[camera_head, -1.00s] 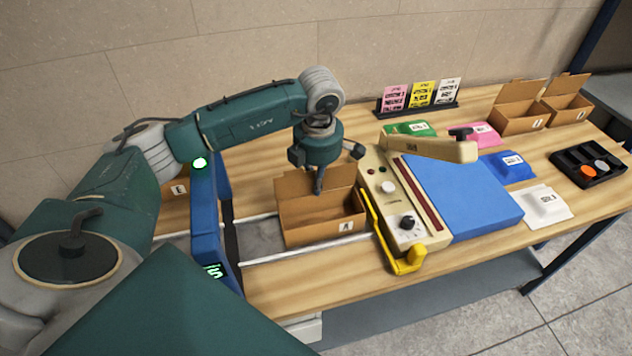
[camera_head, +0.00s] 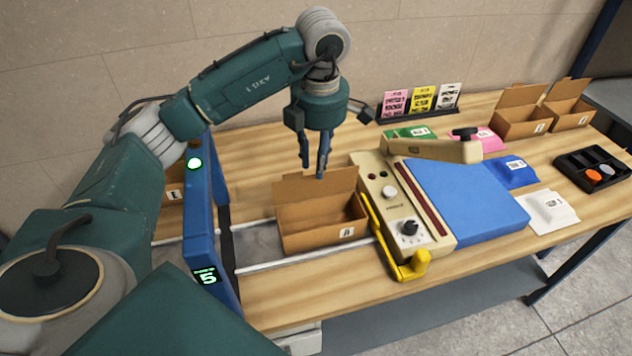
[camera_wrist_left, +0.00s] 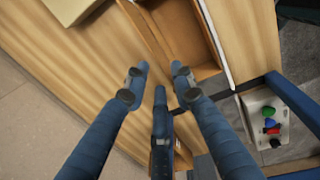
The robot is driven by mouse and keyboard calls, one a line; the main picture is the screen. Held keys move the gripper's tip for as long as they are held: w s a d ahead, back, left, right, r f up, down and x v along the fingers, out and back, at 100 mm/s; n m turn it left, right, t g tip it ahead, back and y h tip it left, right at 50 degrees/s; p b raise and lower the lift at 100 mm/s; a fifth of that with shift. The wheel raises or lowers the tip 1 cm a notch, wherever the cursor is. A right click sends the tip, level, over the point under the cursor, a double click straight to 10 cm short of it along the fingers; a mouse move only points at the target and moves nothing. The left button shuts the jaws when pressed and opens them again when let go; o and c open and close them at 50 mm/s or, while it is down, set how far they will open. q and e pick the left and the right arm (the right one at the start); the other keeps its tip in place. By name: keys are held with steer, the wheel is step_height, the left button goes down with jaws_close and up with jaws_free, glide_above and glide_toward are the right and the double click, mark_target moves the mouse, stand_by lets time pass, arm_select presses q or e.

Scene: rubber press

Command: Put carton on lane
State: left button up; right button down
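An open brown carton (camera_head: 315,240) with a label marked A stands upright at the right end of the grey lane (camera_head: 255,243), between its pale rails and beside the press. Its back flap stands up. My left gripper (camera_head: 313,172) is above and behind that flap, fingers pointing down, apart from the carton. In the left wrist view the gripper's fingers (camera_wrist_left: 160,75) are spread with nothing between them, and the carton (camera_wrist_left: 190,35) shows beyond them. My right gripper is not in view.
A blue gate frame (camera_head: 200,230) stands over the lane, with another carton (camera_head: 175,195) to its left. The cream press (camera_head: 405,215) with a yellow handle and blue mat (camera_head: 465,195) is close right. Two more cartons (camera_head: 520,115) stand at the far right.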

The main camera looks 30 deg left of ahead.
arm_select(q)
steer(key=shift+s+d+r, duration=0.1)
steer(key=shift+s+r, duration=0.05)
steer(key=shift+r, duration=1.3)
